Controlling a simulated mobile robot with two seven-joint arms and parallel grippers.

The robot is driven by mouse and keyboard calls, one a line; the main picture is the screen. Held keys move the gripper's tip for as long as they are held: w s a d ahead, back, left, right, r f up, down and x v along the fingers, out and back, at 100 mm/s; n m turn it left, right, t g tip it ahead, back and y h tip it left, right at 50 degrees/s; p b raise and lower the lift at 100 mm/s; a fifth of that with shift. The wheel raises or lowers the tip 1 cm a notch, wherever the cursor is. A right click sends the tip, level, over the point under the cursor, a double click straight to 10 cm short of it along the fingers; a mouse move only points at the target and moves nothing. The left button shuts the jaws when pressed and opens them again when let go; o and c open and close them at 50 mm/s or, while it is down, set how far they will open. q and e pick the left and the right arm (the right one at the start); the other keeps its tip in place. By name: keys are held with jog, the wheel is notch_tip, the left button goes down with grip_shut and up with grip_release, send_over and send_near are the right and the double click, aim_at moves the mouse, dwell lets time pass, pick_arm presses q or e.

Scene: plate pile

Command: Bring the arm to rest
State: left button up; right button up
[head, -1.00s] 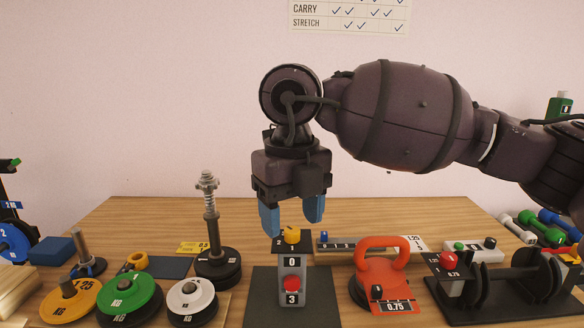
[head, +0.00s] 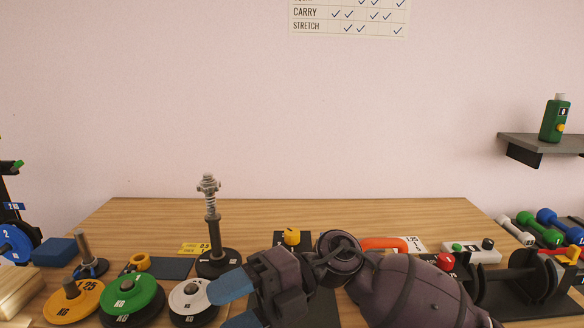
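My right gripper (head: 227,303) is low at the front of the table, pointing left. Its two blue fingers are apart with a gap between them, and it looks empty. One finger overlaps the right edge of the white plate (head: 183,294) in the picture; I cannot tell whether they touch. My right arm covers most of the counter with the yellow knob (head: 291,236) and most of the orange kettlebell (head: 385,243). My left gripper does not show.
On the wooden table (head: 330,212) stand a yellow plate (head: 62,308), a green plate (head: 120,306), and a black post with a spring (head: 211,225). A dumbbell on a black base (head: 515,287) is at the right. The table's back middle is clear.

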jog(key=w+d+f+m+t+h, duration=0.1)
jog(key=w+d+f+m+t, duration=0.2)
jog(key=d+f+m+t, duration=0.85)
jog(key=w+d+f+m+t+h, duration=0.3)
jog(key=d+m+t, duration=0.4)
jog(key=m+t, duration=1.05)
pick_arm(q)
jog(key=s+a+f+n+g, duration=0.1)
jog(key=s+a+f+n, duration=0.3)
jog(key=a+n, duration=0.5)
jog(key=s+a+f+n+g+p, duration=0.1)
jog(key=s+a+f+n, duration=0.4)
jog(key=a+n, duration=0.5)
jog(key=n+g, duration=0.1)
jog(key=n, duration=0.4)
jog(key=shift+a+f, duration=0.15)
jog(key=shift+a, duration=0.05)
pick_arm(e)
jog(key=s+d+f+m+g+h, duration=0.4)
jog(key=s+d+f, duration=0.4)
jog(key=f, duration=0.3)
jog(key=s+d+f+m+g+h, duration=0.4)
jog(key=s+d+f+m+h, duration=0.2)
jog(key=s+f, duration=0.5)
jog(key=shift+d+m+g+h, duration=0.3)
jog(key=shift+d+m+g, duration=0.1)
jog(key=shift+d, duration=0.75)
